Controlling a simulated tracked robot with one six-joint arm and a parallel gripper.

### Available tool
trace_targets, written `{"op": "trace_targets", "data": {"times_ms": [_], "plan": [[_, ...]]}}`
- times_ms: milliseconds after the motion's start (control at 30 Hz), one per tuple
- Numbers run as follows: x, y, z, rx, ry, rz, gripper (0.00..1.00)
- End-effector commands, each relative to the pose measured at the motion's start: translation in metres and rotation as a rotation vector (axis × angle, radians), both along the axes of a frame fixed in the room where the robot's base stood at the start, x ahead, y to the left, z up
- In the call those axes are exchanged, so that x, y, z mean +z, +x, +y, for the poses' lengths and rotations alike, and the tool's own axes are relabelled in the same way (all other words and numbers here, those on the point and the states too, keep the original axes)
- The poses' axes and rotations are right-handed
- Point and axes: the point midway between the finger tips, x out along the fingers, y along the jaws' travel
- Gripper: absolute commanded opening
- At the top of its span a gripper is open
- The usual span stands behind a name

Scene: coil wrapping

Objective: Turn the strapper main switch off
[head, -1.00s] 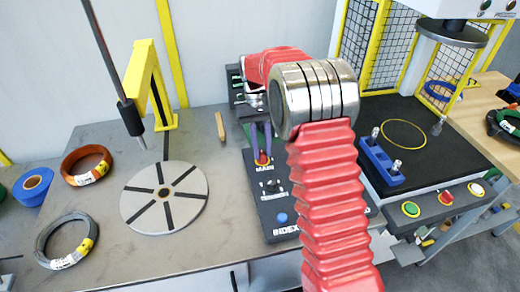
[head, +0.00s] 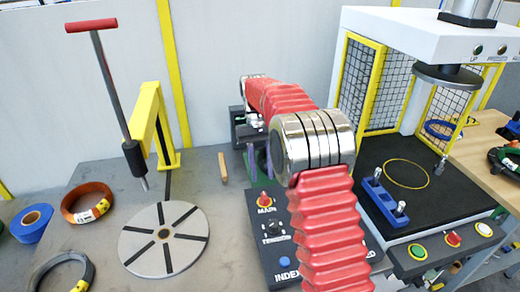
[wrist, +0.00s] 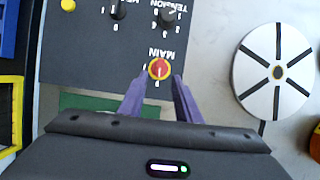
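The main switch is a small red knob on a yellow ring (head: 265,199), beside the word MAIN on the dark control panel (head: 285,245). It also shows in the wrist view (wrist: 159,69), with a pale mark on the knob; I cannot tell its exact position. My gripper (head: 260,176) has purple fingers and is open and empty. In the wrist view my gripper (wrist: 156,80) has one fingertip on each side below the knob, with gaps. In the head view the fingertips are behind and apart from the knob. My red arm hides part of the panel.
A TENSION knob (head: 274,228) and a blue button (head: 285,262) share the panel. A slotted round plate (head: 163,239) and coils (head: 87,203) lie left. A press with a black bed (head: 430,205) and a blue block (head: 384,202) stands right.

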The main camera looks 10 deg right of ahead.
Motion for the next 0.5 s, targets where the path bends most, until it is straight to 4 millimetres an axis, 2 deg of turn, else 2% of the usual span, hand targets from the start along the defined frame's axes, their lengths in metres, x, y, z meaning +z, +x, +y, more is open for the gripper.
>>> {"op": "trace_targets", "data": {"times_ms": [133,500], "plan": [[0.018,0.008,0.0,0.0,0.0,-0.002,0.3],[0.053,0.023,0.0,0.0,0.0,-0.002,0.3]]}}
